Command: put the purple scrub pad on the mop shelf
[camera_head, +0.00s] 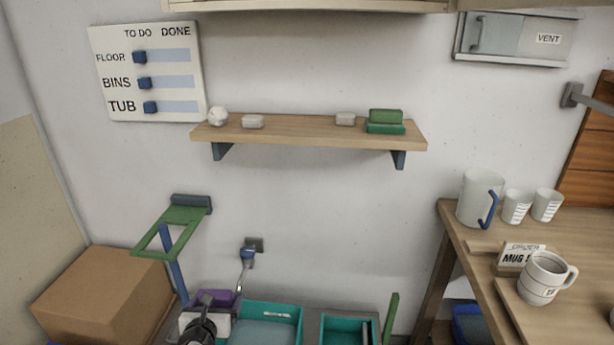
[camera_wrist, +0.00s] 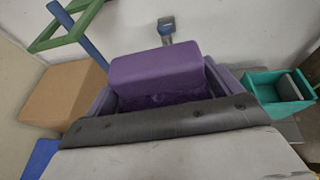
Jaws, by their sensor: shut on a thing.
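The purple scrub pad (camera_wrist: 155,70) is a block with a rough, darker underside. In the wrist view it is just beyond the dark edge of my gripper (camera_wrist: 160,118), with purple bucket walls (camera_wrist: 222,78) around it. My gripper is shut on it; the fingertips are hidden. In the head view my gripper (camera_head: 203,318) is low at left centre, in front of a purple patch (camera_head: 216,297) that could be pad or bucket. The wooden wall shelf (camera_head: 290,134) is well above it. It is the only wall shelf I see; no label names it.
The shelf holds a white ball (camera_head: 217,116), two pale blocks (camera_head: 253,121) (camera_head: 345,118) and a green pad (camera_head: 385,121), with bare wood between. A green frame (camera_head: 152,248) with a blue pole juts out at left above a cardboard box (camera_head: 105,295). Teal buckets (camera_head: 272,308) (camera_head: 345,318) stand right.

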